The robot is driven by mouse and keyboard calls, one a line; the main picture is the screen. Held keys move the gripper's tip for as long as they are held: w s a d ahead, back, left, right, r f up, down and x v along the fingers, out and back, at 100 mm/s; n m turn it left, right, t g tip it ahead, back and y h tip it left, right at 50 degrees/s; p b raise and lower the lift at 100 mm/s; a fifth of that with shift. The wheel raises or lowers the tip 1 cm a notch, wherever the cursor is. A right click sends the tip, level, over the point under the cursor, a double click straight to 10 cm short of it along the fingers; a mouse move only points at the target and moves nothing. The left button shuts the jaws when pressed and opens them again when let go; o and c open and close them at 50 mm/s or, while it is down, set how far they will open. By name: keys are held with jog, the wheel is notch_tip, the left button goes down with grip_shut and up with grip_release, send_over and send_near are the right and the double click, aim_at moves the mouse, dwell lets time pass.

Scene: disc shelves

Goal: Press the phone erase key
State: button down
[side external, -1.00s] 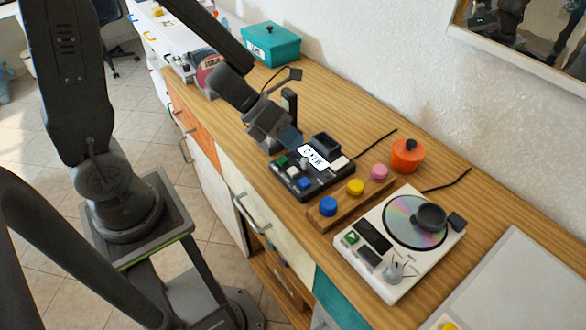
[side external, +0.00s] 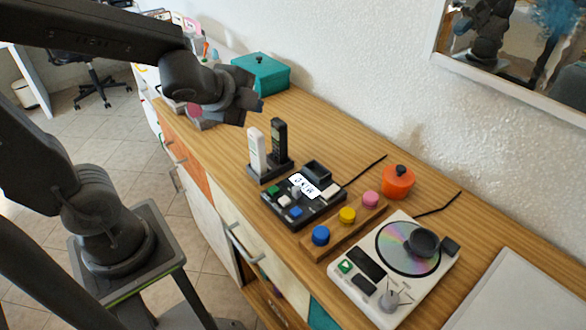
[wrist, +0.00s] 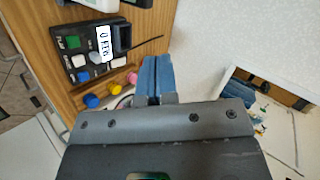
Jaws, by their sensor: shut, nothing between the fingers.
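The black phone answering machine (side external: 322,213) lies on the wooden counter with a lit white display (side external: 303,185). Its keys include a green key (side external: 273,190), a white key (side external: 285,201), a blue key (side external: 296,211) and a larger white key (side external: 331,190). I cannot read which is the erase key. A white handset (side external: 257,150) and a black handset (side external: 279,140) stand upright in a dock behind it. My gripper (side external: 260,105) is shut and empty, raised above and behind the handsets, apart from the machine. The wrist view shows its blue fingers (wrist: 153,78) together.
A wooden strip (side external: 312,247) with blue, yellow and pink buttons lies right of the machine. Beyond it are a white disc player (side external: 345,280) and an orange pot (side external: 398,182). A teal box (side external: 262,75) stands at the back by the wall. Bare counter lies behind the handsets.

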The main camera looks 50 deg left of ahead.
jog(key=s+d+r+n+g+h, duration=0.2)
jog(key=s+d+n+g, duration=0.2)
jog(key=s+n, duration=0.7)
jog(key=shift+s+d+r+n, duration=0.3)
jog(key=shift+d+n, duration=0.2)
jog(key=shift+n, duration=0.6)
jog(key=shift+w, duration=0.1)
jog(key=w+d+f+g, duration=0.2)
jog(key=w+d+f, duration=0.1)
jog(key=w+f, duration=0.4)
jog(key=shift+w+g, duration=0.3)
jog(key=shift+w, duration=0.9)
